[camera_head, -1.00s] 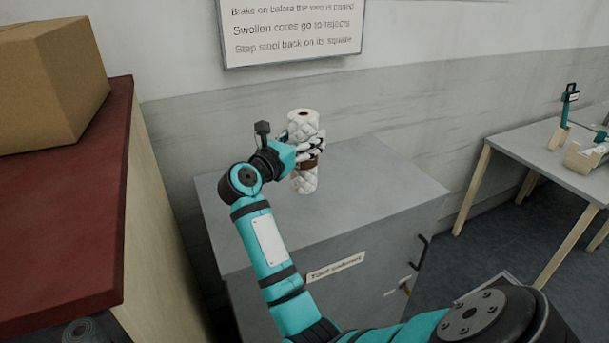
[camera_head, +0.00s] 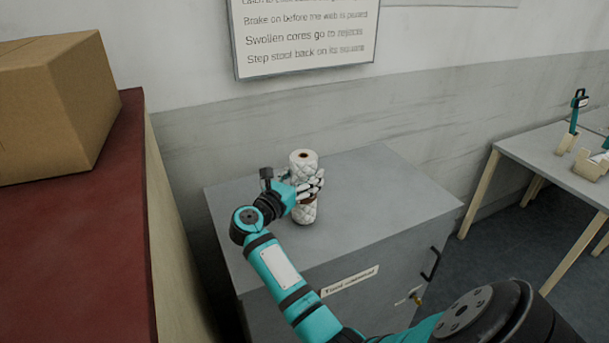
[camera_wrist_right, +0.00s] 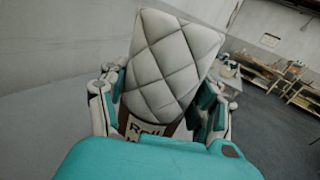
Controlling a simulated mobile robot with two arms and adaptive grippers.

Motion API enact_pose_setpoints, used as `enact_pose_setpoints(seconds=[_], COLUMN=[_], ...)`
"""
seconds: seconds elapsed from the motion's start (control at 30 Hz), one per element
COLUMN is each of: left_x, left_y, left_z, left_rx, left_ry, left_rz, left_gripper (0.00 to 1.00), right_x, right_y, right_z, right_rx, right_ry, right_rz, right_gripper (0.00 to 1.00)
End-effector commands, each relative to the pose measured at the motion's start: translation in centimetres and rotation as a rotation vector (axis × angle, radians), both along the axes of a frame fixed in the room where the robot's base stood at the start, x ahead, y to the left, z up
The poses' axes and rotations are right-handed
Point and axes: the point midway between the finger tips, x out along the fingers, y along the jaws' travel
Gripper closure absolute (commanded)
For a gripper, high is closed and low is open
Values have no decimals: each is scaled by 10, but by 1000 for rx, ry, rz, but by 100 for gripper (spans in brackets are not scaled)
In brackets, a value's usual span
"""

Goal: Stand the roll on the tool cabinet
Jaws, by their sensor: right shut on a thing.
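My left gripper is not in view.
A cardboard box (camera_head: 50,105) stands on a red-topped surface (camera_head: 75,240) at left. A sign (camera_head: 305,35) hangs on the wall behind. A grey table (camera_head: 560,165) with small devices stands at right. The cabinet top around the roll is clear.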

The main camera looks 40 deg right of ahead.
Motion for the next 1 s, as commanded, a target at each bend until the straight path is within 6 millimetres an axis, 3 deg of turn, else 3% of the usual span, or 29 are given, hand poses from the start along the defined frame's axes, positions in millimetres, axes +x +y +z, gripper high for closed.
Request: enact_pose_setpoints(seconds=[0.2,0.5,0.53,0.67,0.7,1.0], left_x=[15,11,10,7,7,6], left_y=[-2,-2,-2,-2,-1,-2], left_z=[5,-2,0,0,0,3], left_rx=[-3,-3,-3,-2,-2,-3], left_ry=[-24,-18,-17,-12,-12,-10], left_rz=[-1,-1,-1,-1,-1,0], left_gripper=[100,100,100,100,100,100], right_x=[0,0,0,0,0,0], right_y=[0,0,0,0,0,0], right_z=[-10,-15,-13,-13,-13,-11], right_rx=[-1,0,0,-1,-1,-1], right_ry=[-2,-2,-2,-1,-1,-1], right_rz=[0,-1,-1,-1,-1,-1], right_gripper=[69,69,33,16,13,13])
